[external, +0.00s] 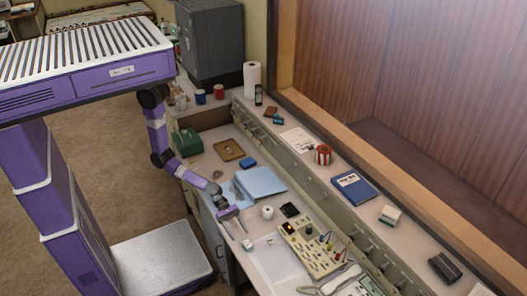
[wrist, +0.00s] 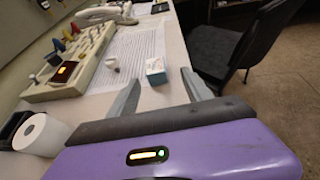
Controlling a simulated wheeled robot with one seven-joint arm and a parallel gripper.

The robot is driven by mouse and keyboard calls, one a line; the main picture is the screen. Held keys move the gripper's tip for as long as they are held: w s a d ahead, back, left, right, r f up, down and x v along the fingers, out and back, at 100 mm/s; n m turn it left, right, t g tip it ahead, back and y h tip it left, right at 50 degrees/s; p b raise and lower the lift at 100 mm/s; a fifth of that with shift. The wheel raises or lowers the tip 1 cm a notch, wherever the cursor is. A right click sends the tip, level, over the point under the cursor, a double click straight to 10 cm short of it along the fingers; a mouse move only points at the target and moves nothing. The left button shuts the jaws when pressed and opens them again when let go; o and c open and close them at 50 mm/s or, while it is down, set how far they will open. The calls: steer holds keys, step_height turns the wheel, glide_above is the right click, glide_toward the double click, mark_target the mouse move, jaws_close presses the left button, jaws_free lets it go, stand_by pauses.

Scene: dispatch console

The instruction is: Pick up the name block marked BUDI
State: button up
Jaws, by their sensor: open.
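A small white block with teal faces (wrist: 155,67) stands on the desk in the wrist view; its lettering is too small to read, so I cannot tell if it says BUDI. A small white block, likely the same one, shows in the external view (external: 247,244). My gripper (external: 237,228) is open and empty, low over the desk's near edge. In the wrist view its two grey fingers (wrist: 161,85) point toward the block, which appears beyond and between their tips. No contact is visible.
A beige switch console (external: 311,249) stands right of my gripper, with a white paper roll (external: 267,212) nearby. Printed paper (wrist: 140,52) lies beyond the block. A blue folder (external: 261,182) lies behind my gripper. A dark chair (wrist: 225,50) stands beside the desk.

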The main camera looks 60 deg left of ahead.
mark_target(246, 242)
steer(key=shift+w+b+x, duration=0.2)
steer(key=shift+x, duration=1.75)
steer(key=shift+w+b+x, duration=0.15)
steer(key=shift+w+x, duration=0.1)
steer(key=shift+x, duration=1.65)
steer(key=shift+r, duration=0.2)
jaws_close()
steer(key=shift+r, duration=0.1)
